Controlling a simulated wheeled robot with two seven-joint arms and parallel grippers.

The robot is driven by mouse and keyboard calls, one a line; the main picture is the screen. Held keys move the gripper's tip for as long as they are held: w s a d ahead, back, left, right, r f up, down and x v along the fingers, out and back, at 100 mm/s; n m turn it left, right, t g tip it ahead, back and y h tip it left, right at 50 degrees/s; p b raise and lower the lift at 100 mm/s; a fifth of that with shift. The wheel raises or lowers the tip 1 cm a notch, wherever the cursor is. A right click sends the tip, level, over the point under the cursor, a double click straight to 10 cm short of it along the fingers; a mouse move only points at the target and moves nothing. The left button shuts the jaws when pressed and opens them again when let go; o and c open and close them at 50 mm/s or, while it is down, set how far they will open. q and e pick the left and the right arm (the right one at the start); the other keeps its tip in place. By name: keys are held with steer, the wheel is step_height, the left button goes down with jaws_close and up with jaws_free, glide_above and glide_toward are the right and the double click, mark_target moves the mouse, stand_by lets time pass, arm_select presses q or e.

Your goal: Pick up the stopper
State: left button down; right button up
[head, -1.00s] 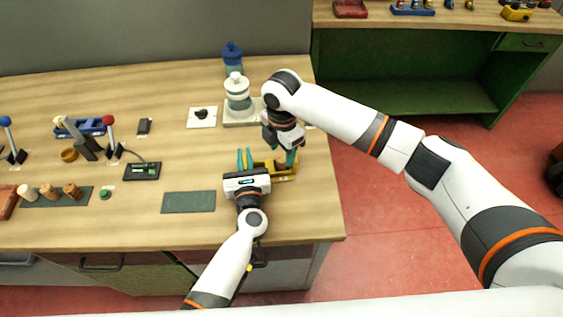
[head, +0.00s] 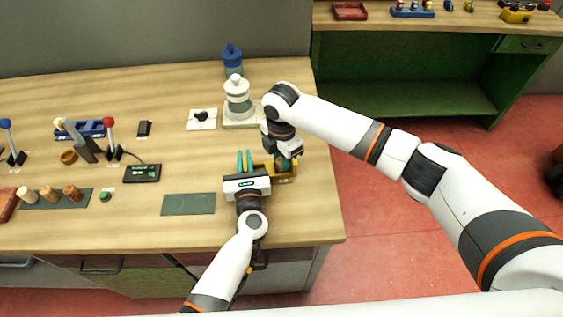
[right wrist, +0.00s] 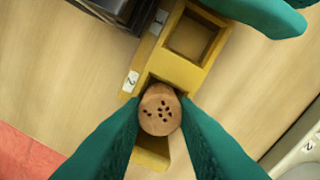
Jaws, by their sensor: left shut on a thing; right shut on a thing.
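A brown cork stopper (right wrist: 160,110) with several dark holes in its top shows in the right wrist view. It is at the compartment beside the "2" label of a yellow tray (right wrist: 165,66); I cannot tell whether it is seated or slightly raised. My right gripper (right wrist: 161,113) is shut on it from both sides, pointing down. In the head view my right gripper (head: 285,160) is over the tray (head: 288,178) and hides the stopper. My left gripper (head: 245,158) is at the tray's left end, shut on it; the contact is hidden. The tray's other visible compartment looks empty.
Several things stand left: a dark mat with cork stoppers (head: 48,193), levers (head: 111,135), a small black display (head: 142,172). A green mat (head: 188,204) lies left of my left gripper. The table's right edge is close.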

steer(key=shift+r, duration=0.1)
step_height(320, 180, up, 10)
stand_by(0.4)
arm_select(q)
steer(key=c, duration=1.4)
jaws_free()
steer(key=shift+o, duration=0.2)
steer(key=s, duration=0.8)
steer(key=s+d, duration=0.1)
steer(key=s, duration=0.3)
